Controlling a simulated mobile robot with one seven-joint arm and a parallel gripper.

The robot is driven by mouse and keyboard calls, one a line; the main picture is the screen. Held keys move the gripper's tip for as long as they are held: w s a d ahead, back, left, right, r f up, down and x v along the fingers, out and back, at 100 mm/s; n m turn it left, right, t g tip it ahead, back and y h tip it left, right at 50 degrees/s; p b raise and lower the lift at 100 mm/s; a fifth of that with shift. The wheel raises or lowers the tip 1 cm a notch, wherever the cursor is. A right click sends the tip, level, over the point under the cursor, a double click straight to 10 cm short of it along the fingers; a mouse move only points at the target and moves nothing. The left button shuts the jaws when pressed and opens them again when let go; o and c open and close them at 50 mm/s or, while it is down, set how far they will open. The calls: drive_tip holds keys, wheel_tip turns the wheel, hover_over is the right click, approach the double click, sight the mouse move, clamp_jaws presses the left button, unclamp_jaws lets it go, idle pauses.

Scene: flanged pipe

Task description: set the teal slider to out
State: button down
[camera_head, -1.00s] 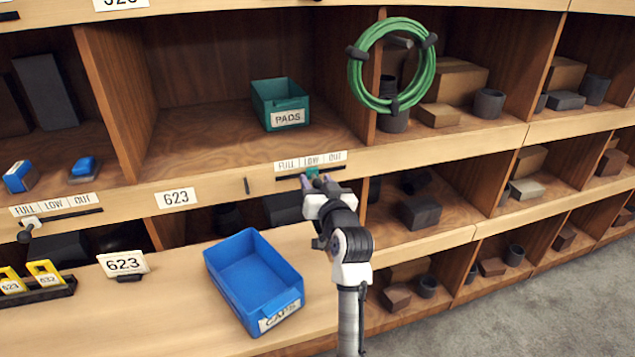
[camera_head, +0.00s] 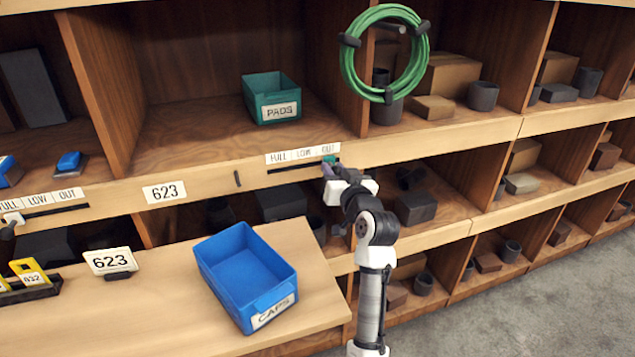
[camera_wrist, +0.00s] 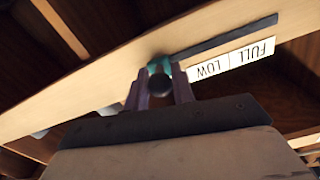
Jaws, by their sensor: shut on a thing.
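The teal slider (camera_head: 331,160) sits at the right end of its dark slot (camera_head: 292,167), under the OUT mark of the FULL LOW OUT label (camera_head: 302,154). My gripper (camera_head: 328,169) is shut on the slider at the shelf's front edge. In the wrist view, the teal slider (camera_wrist: 160,64) and its dark round knob are between the two fingers of my gripper (camera_wrist: 160,88). The slot runs away to the upper right there, past the LOW and FULL marks. The OUT mark is hidden in the wrist view.
A teal PADS bin (camera_head: 271,98) stands on the shelf above. A green hose coil (camera_head: 385,53) hangs to the right. A blue CAPS bin (camera_head: 246,276) stands on the counter below left. Another slider with a white body (camera_head: 13,218) is at far left.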

drive_tip(key=shift+d+r, duration=0.1)
drive_tip(key=shift+d, duration=0.15)
drive_tip(key=c, duration=1.2)
unclamp_jaws()
drive_tip(key=shift+w+d, duration=0.1)
drive_tip(key=shift+d, duration=0.05)
drive_tip(key=shift+s, duration=0.2)
drive_tip(key=b+v, duration=0.3)
drive_tip(key=v, duration=1)
drive_tip(key=shift+s, duration=0.2)
